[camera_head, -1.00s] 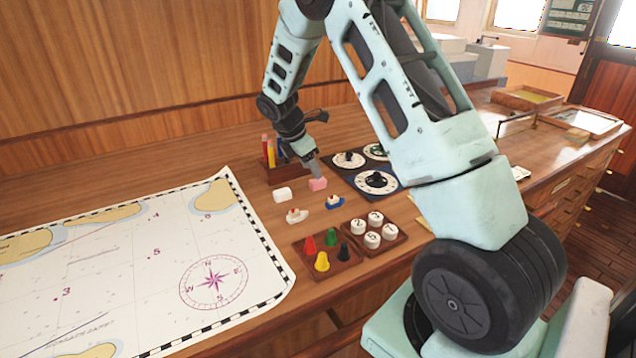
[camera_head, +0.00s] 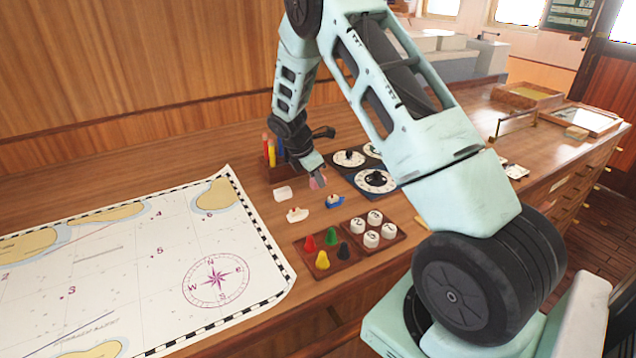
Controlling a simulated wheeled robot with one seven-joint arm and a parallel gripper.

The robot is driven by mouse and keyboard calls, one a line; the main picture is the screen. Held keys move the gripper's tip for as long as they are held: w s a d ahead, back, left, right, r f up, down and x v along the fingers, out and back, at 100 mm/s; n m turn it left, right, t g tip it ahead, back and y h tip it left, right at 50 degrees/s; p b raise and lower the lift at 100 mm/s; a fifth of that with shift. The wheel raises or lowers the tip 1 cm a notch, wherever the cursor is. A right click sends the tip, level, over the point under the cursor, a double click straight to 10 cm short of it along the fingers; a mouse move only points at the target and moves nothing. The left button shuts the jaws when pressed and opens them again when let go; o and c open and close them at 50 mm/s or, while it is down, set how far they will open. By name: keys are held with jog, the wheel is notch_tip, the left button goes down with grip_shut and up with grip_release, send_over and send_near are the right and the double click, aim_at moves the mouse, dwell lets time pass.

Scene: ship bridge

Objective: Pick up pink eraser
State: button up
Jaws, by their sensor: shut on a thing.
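The pink eraser (camera_head: 317,182) is between the fingers of my gripper (camera_head: 315,178), beside the dark dial panel. My gripper is shut on it and points down at the wooden desk. The fingers hide part of the eraser. I cannot tell whether the eraser is clear of the desk top.
A pencil holder (camera_head: 272,172) stands close behind on the left. The dial panel (camera_head: 374,181) is on the right. A chart (camera_head: 130,270) covers the left.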

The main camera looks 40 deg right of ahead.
jog(key=shift+r, duration=0.15)
notch_tip(320, 180, up, 10)
jog(key=b, duration=0.1)
jog(key=shift+b, duration=0.4)
